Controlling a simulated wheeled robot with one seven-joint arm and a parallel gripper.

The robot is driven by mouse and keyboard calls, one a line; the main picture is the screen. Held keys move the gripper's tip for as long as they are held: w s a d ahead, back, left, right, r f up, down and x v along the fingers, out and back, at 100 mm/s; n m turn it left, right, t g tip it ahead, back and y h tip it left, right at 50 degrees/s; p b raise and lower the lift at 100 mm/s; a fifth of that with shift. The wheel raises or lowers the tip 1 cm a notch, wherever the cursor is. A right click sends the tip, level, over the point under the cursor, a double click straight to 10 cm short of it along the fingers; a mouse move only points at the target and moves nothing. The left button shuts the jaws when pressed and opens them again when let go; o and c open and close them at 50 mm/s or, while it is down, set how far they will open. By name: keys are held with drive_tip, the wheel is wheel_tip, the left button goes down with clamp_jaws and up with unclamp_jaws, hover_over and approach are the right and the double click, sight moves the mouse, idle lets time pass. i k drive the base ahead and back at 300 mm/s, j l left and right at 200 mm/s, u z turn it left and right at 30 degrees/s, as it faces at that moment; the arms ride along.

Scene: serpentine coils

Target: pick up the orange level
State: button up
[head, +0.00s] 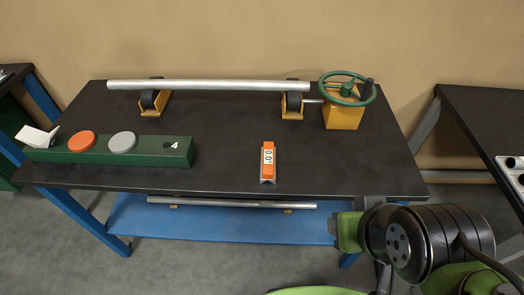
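The orange level (268,173) lies on the dark tabletop, a little right of the middle and near the front edge. My arm, green and black, shows at the lower right, in front of the table and apart from the level. My gripper cannot be made out in the head view.
A long metal pipe (215,84) rests on rollers along the back. A green handwheel (346,88) on a yellow box stands back right. A green block (75,152) with orange and grey discs lies left. Bare tabletop surrounds the level. A blue shelf (220,222) is below.

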sight(267, 168)
drive_tip(key=i+j, duration=0.15)
drive_tip(key=j, duration=0.2)
drive_tip(key=i+j, duration=0.15)
drive_tip(key=j, duration=0.2)
drive_tip(key=i+j+z, duration=0.1)
drive_tip(key=j, duration=0.25)
drive_tip(key=i+j, duration=0.2)
drive_tip(key=j, duration=0.15)
drive_tip(key=i+j, duration=0.1)
drive_tip(key=j, duration=0.25)
drive_tip(key=z, duration=0.05)
